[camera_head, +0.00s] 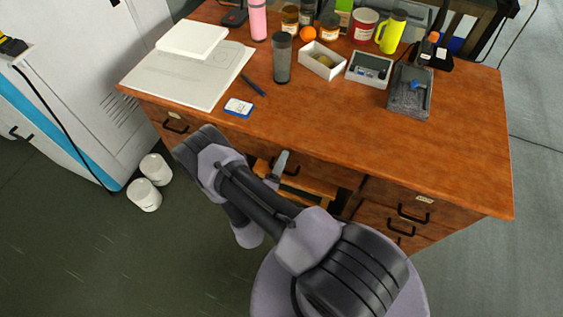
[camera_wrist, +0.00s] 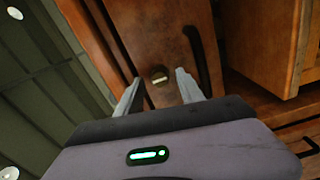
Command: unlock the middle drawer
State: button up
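In the wrist view, a brown wooden drawer front (camera_wrist: 150,35) faces my gripper. It carries a black bar handle (camera_wrist: 203,62) and a small dark fitting (camera_wrist: 159,75) with a pale stripe. I cannot tell if that fitting is a lock or a label holder, or which drawer this is. My gripper (camera_wrist: 157,88) is open. Its two grey fingers stand on either side of the fitting with nothing visible between them; contact cannot be judged. In the head view, a grey finger (camera_head: 280,163) shows past my forearm at the desk's front, and my arm hides much of that area.
A right-hand drawer handle (camera_head: 413,214) sits below the top. A wooden corner (camera_wrist: 265,45) juts near my gripper.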

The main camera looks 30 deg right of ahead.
jog(key=p+v, duration=0.3)
jog(key=v, duration=1.4)
jog(key=shift+p, duration=0.4)
jog(key=shift+s+a, duration=0.1)
jog(key=shift+a, duration=0.1)
